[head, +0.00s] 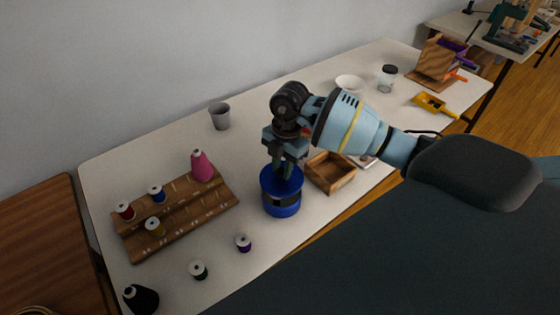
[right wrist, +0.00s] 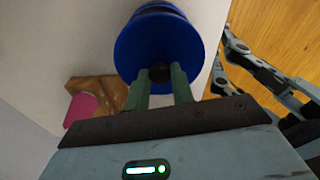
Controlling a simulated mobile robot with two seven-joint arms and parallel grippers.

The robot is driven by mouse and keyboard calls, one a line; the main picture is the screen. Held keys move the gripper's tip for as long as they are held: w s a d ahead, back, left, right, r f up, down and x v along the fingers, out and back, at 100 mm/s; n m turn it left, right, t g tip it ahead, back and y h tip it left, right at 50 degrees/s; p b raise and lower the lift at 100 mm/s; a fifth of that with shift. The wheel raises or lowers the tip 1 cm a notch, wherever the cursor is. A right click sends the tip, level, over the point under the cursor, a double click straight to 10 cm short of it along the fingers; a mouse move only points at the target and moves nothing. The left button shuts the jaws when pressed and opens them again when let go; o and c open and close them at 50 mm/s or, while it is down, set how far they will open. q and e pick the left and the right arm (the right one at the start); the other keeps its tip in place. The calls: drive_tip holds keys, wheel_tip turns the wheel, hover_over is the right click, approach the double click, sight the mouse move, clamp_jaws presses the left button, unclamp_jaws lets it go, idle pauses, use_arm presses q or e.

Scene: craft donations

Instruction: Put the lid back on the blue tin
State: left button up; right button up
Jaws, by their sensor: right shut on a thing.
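The blue tin (head: 281,209) stands upright on the white table, with a dark band around its side. Its blue lid (head: 273,181) is directly over it; the lid also shows as a blue disc in the right wrist view (right wrist: 155,45). My right gripper (head: 284,171) points down, shut on the lid's dark knob (right wrist: 160,73). The lid looks level and lined up with the tin, but I cannot tell whether it rests on the rim or hovers just above.
An open wooden box (head: 330,183) stands close right of the tin. A wooden thread rack (head: 180,218) with several spools is at left. A grey cup (head: 220,117) is behind.

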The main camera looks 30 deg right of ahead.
wheel_tip(320, 180, down, 3)
drive_tip(key=shift+r+b, duration=0.1)
drive_tip(key=shift+b, duration=0.4)
drive_tip(key=shift+f, duration=0.75)
use_arm(q)
drive_tip(key=shift+s+f+g, duration=0.3)
drive_tip(key=shift+s+f, duration=0.65)
drive_tip(key=shift+f, duration=0.25)
drive_tip(key=shift+w+r, duration=0.55)
drive_tip(key=shift+r, duration=0.05)
drive_tip(key=shift+w+r+p, duration=0.15)
drive_tip(key=shift+r+p, duration=0.05)
drive_tip(key=shift+p, duration=0.15)
use_arm(e)
drive_tip(key=shift+f, duration=0.15)
use_arm(q)
drive_tip(key=shift+w+r, duration=0.25)
drive_tip(key=shift+r, duration=0.05)
idle(0.6)
idle(0.4)
use_arm(e)
drive_tip(key=o, duration=1)
drive_tip(key=shift+o, duration=0.5)
